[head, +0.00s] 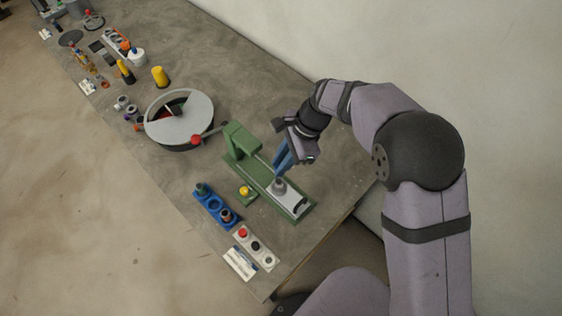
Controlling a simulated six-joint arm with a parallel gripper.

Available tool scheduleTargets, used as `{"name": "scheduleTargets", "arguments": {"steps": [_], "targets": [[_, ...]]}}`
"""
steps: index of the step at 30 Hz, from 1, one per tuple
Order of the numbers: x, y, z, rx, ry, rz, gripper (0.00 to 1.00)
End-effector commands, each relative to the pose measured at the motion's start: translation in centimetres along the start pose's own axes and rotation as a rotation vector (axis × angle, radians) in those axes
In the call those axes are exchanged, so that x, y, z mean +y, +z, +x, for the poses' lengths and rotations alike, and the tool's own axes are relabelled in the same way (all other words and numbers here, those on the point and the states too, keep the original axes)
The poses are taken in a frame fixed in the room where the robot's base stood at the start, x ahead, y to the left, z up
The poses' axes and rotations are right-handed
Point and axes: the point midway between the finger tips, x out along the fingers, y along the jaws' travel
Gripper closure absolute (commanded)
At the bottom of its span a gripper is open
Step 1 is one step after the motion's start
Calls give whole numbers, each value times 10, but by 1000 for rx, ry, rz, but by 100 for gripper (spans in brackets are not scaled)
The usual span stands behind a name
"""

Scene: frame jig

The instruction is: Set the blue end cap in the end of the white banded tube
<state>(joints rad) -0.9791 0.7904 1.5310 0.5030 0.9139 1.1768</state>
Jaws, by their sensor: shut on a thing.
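My gripper (281,166) points down over the green jig (240,168). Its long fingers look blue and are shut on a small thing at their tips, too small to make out. Just below the tips, a short grey-white upright cylinder (279,187) stands on the jig's pale plate (290,198). I cannot tell whether it touches what I hold. I cannot clearly make out bands on the cylinder, so I cannot be sure it is the white banded tube. I cannot pick out the blue end cap apart from the blue fingers.
A blue holder (213,205) with several wells and a white tray (262,256) with red, black and pale round pieces lie near the front edge. A round grey drum (190,120) stands left. The wall rises behind.

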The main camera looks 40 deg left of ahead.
Motion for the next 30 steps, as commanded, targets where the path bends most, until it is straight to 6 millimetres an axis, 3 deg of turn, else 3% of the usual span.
{"name": "scheduleTargets", "arguments": {"steps": [18,30], "targets": [[0,-16,39,0,1,-2,100],[0,-18,44,0,1,-3,100]]}}
